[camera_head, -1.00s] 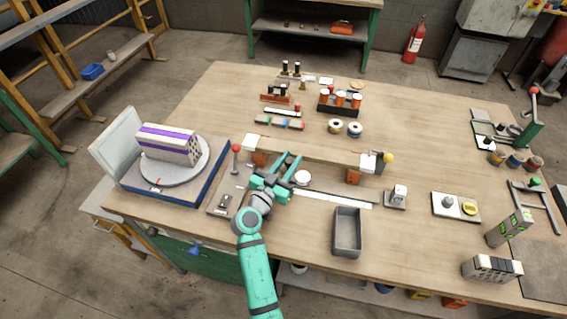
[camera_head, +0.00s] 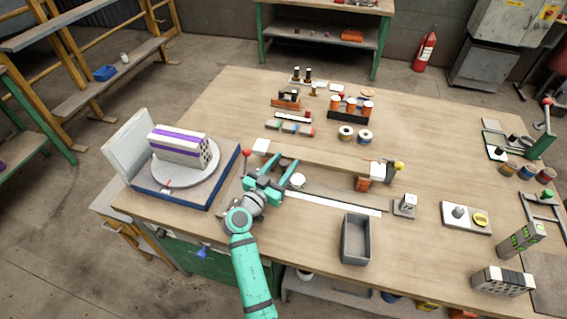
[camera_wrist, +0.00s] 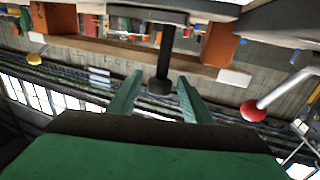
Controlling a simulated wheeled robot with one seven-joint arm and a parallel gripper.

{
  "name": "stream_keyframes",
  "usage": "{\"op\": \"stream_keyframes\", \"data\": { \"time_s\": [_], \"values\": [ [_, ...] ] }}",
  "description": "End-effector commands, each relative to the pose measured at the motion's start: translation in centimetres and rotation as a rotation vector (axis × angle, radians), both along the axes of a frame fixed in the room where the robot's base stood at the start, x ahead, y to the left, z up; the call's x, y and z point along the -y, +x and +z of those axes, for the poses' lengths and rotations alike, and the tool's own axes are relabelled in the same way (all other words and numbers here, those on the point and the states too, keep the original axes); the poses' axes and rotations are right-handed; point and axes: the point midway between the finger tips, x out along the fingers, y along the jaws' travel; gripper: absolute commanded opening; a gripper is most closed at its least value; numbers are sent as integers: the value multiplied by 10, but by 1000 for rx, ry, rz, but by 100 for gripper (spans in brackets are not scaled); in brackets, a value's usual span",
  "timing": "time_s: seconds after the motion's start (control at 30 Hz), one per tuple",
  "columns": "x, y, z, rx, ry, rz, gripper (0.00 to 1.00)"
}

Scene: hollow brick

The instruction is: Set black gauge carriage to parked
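My gripper (camera_head: 273,167) is over the left part of the long gauge rail, with its teal fingers apart. In the wrist view, a black post with a wider knob end (camera_wrist: 161,84) shows between the two open fingertips, with gaps on both sides. It appears to be the handle of the black gauge carriage; the carriage body cannot be made out, and my gripper hides that part of the rail in the head view. A pale scale strip (camera_head: 330,204) runs along the rail. The red ball lever (camera_head: 246,153) stands at its left and the yellow ball lever (camera_head: 398,166) at its right.
An orange block (camera_head: 363,184) stands near the rail's right end. A grey open bin (camera_head: 356,240) is in front of the rail. A turntable with a purple-striped brick (camera_head: 180,146) is at the left.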

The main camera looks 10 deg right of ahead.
Motion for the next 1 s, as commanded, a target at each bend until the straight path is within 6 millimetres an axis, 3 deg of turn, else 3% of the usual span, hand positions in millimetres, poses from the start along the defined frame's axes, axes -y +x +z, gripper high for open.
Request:
{"op": "stream_keyframes", "data": {
  "time_s": [0.37,1.0],
  "values": [
    [-3,-3,1,2,0,1,44],
    [-63,-80,0,0,0,2,44]
  ]
}}
